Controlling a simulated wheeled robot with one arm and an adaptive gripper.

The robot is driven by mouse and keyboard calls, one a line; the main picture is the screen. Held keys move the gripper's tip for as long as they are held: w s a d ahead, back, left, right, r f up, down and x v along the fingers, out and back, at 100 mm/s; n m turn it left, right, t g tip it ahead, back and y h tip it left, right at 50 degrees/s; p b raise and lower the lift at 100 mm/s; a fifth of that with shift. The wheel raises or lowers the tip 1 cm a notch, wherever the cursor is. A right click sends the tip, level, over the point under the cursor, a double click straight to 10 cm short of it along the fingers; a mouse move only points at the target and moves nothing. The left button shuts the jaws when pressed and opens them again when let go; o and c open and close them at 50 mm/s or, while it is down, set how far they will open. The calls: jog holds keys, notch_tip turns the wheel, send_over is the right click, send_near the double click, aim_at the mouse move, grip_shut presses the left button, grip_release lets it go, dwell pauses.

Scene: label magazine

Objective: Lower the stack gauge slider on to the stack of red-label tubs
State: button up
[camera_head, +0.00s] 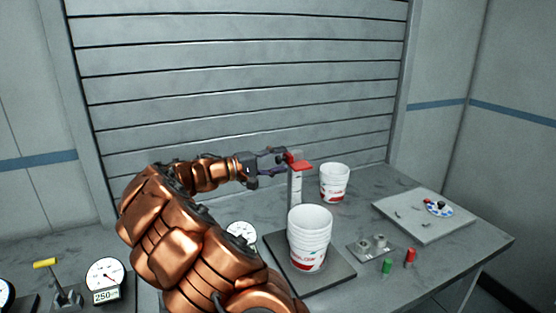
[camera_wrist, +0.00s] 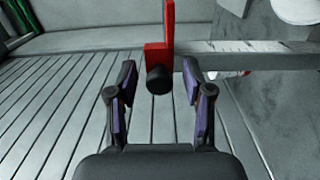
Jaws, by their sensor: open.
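A stack of white tubs with red labels (camera_head: 309,240) stands upright on a dark base plate (camera_head: 337,276). Behind it rises the pale, upright gauge post (camera_head: 296,190), which shows lying sideways in the wrist view (camera_wrist: 250,54). The red slider (camera_head: 300,165) sits near the top of the post, above the stack's rim. In the wrist view the red slider (camera_wrist: 157,55) carries a black knob (camera_wrist: 159,80). My gripper (camera_head: 279,156) is at the slider's left. Its fingers (camera_wrist: 159,72) are open, one on each side of the knob, with gaps visible.
A separate white tub (camera_head: 334,183) stands behind the post to the right. Red (camera_head: 410,256) and green (camera_head: 387,266) small cylinders and a metal fixture (camera_head: 372,247) lie right of the stack. A pale board (camera_head: 424,226) is further right. Dials (camera_head: 105,273) stand at left.

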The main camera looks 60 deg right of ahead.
aim_at(290, 196)
jog(key=c, duration=0.9)
jog(key=shift+o, duration=0.2)
notch_tip(290, 196, down, 13)
jog(key=b, duration=1)
jog(key=shift+b, duration=0.4)
jog(key=shift+s, duration=0.1)
jog(key=o, duration=0.9)
jog(key=shift+c, duration=0.2)
